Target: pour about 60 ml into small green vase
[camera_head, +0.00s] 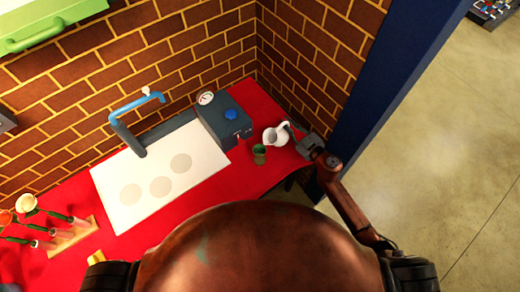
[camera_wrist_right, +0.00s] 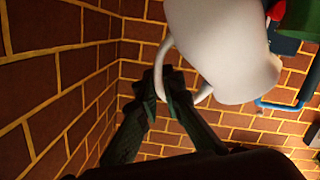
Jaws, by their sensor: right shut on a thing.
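The small green vase (camera_head: 259,151) stands on the red counter, just left of the white pitcher (camera_head: 277,135). The pitcher is held close beside the vase, and it looks tilted toward it; I cannot tell whether liquid flows. My right gripper (camera_head: 297,136) is shut on the pitcher's handle from the right. In the right wrist view the gripper fingers (camera_wrist_right: 165,85) close on the handle, and the white pitcher body (camera_wrist_right: 225,50) fills the upper middle. A green piece, likely the vase (camera_wrist_right: 302,18), shows at the top right there. My left gripper is not in view.
The red counter (camera_head: 75,188) runs along a brick wall. A dark grey box with a gauge and blue knob (camera_head: 225,118) stands behind the vase.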

